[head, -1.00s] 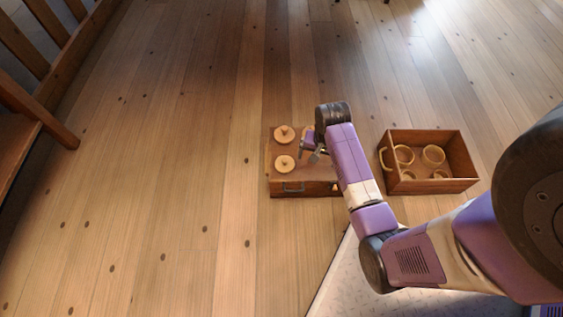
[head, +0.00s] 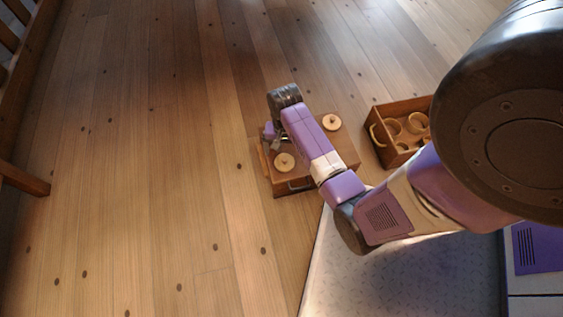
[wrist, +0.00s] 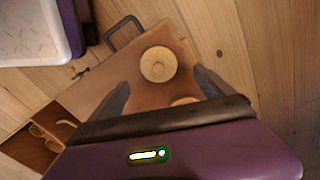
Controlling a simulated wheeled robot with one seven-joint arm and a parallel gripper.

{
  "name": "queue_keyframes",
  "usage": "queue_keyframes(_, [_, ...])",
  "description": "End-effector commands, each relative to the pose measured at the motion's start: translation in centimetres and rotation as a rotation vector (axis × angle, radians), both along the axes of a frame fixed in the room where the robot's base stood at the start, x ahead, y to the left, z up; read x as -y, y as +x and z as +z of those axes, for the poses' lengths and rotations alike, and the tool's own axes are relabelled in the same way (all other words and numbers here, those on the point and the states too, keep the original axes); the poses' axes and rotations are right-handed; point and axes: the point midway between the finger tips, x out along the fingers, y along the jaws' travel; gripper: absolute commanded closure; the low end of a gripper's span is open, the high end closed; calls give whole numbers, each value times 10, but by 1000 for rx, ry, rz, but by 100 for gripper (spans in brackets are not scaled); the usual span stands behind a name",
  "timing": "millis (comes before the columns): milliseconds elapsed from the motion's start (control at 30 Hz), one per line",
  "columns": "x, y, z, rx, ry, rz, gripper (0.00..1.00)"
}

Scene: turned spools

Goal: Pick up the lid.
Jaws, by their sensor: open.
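My gripper (head: 270,138) is over the chest's left part, partly hidden by my wrist. In the wrist view my gripper (wrist: 162,90) is open, with no lid held.
An open wooden crate (head: 378,138) with several pale rings stands right of the chest, partly covered by my arm. The chest has a dark handle (wrist: 122,30) on its front. Bare floor lies to the left. A wooden railing (head: 25,180) stands at the far left.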

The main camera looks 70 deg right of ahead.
Motion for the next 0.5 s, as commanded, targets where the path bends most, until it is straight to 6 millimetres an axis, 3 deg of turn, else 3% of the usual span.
queue_keyframes(500, [-3,-3,-53,0,0,0,8])
